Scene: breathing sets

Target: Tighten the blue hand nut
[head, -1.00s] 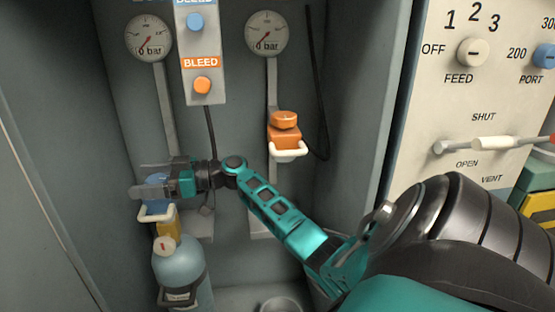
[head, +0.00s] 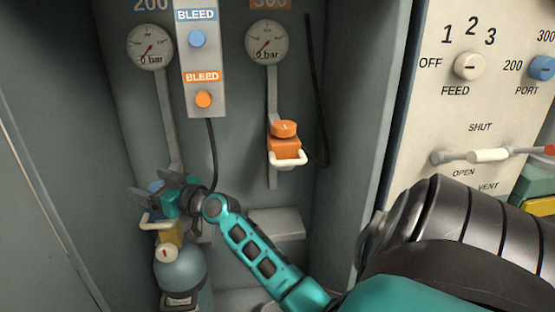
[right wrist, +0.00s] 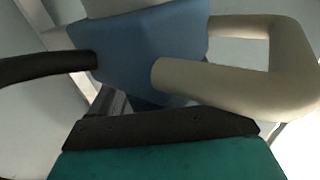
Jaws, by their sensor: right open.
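The blue hand nut (head: 155,186) shows as a small patch at the lower left of the head view, largely hidden by my right gripper (head: 153,184). The gripper is open, its fingers close around or beside the nut; I cannot tell whether they touch it. A white looped handle (head: 158,223) sits just below, above a blue-grey cylinder (head: 182,275). My left gripper is out of view.
An orange hand nut (head: 284,128) with its own white handle hangs to the right. Two gauges and a bleed panel (head: 203,60) are above, with a black hose below the panel. A control panel (head: 480,110) stands at the right.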

